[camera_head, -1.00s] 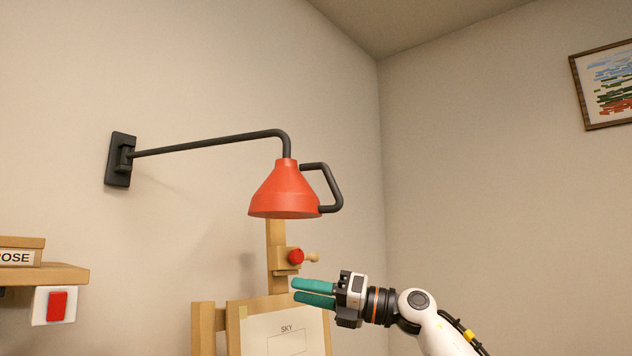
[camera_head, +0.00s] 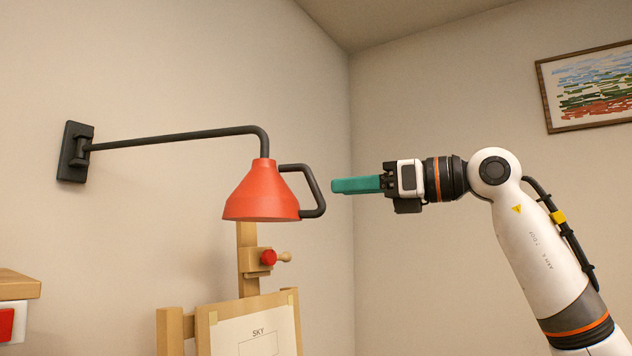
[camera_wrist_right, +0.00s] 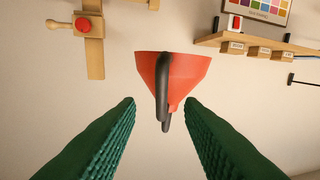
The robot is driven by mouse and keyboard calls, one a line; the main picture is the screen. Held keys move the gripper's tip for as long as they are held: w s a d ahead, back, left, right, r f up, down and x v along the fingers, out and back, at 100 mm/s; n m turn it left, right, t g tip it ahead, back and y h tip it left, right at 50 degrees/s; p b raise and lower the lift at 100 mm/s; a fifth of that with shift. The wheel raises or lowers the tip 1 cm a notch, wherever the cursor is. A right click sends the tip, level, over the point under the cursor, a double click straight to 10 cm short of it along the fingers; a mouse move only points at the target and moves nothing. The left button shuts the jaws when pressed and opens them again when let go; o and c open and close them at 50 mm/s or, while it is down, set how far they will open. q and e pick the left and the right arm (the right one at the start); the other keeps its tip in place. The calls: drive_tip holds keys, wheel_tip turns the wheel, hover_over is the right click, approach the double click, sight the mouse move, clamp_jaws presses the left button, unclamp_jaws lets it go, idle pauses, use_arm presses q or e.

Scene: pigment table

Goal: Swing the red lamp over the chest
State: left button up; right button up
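The red lamp (camera_head: 262,192) hangs from a dark arm (camera_head: 180,137) fixed to a wall bracket (camera_head: 75,152). A dark handle (camera_head: 316,192) sticks out from the shade's right side. My right gripper (camera_head: 334,186) points left at the handle, a short gap to its right. In the right wrist view the two green fingers (camera_wrist_right: 158,102) are spread apart. The lamp (camera_wrist_right: 190,68) and its handle (camera_wrist_right: 163,88) show ahead between them, with nothing gripped. My left gripper is not in view. The chest is not seen in these frames.
A wooden easel (camera_head: 247,270) with a sheet marked SKY (camera_head: 225,330) stands below the lamp. A shelf (camera_head: 18,285) with a red switch (camera_head: 5,325) below it is at the left edge. A framed picture (camera_head: 590,85) hangs on the right wall. The space around the handle is clear.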

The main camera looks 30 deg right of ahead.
sight(315, 189)
drive_tip(key=p+x, duration=0.1)
drive_tip(key=x, duration=0.5)
drive_tip(key=shift+w+a+p, duration=0.25)
drive_tip(key=shift+p, duration=0.15)
clamp_jaws()
